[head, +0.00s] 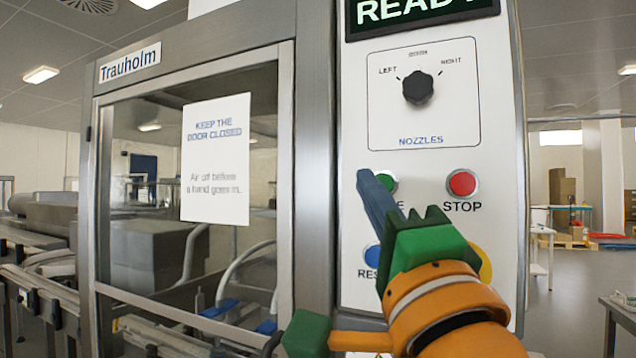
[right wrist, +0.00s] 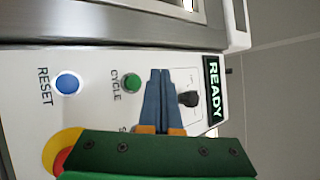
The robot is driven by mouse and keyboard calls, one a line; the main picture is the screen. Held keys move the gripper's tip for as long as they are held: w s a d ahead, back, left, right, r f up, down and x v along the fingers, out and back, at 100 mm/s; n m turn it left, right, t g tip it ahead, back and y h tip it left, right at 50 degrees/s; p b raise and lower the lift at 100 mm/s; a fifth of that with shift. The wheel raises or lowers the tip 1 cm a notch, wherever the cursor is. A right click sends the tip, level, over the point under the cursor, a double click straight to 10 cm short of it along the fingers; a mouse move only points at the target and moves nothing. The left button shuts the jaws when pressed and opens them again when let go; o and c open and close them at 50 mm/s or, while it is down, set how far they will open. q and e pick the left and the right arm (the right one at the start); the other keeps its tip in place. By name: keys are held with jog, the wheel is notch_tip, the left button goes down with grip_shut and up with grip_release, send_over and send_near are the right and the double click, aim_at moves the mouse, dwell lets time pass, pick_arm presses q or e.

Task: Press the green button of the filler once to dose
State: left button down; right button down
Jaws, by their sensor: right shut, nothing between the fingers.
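The green button (head: 388,182) is on the filler's white control panel (head: 425,240), partly covered by my right gripper in the head view. In the right wrist view the green button (right wrist: 131,84) is in full sight, with the label CYCLE beside it. My right gripper (head: 366,176) is shut and empty, its blue fingers together in front of the panel. In the right wrist view the fingertips (right wrist: 160,72) show beside the button, not over it. I cannot tell their distance from the panel. The display (right wrist: 213,87) reads READY. My left gripper is not in view.
A red STOP button (head: 462,183) sits right of the green one. A blue RESET button (head: 373,256) and a yellow-ringed red button (right wrist: 60,152) are lower. A black nozzle knob (head: 418,88) is above. A closed-looking glazed door (head: 165,250) stands left of the panel.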

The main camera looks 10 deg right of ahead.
aim_at(377, 175)
jog(key=w+d, duration=0.1)
jog(key=w, duration=0.1)
jog(key=w+d+p, duration=0.1)
jog(key=w+d, duration=0.1)
jog(key=shift+w+d, duration=0.15)
jog(key=shift+w, duration=0.05)
dwell(0.4)
jog(key=shift+r, duration=0.1)
dwell(1.5)
jog(key=shift+w+d, duration=0.25)
jog(key=shift+w, duration=0.05)
jog(key=shift+w+d, duration=0.25)
jog(key=shift+w, duration=0.15)
dwell(0.7)
jog(key=shift+s+a, duration=0.1)
jog(key=shift+s, duration=0.05)
jog(key=shift+s+a, duration=0.35)
jog(key=shift+s, duration=0.2)
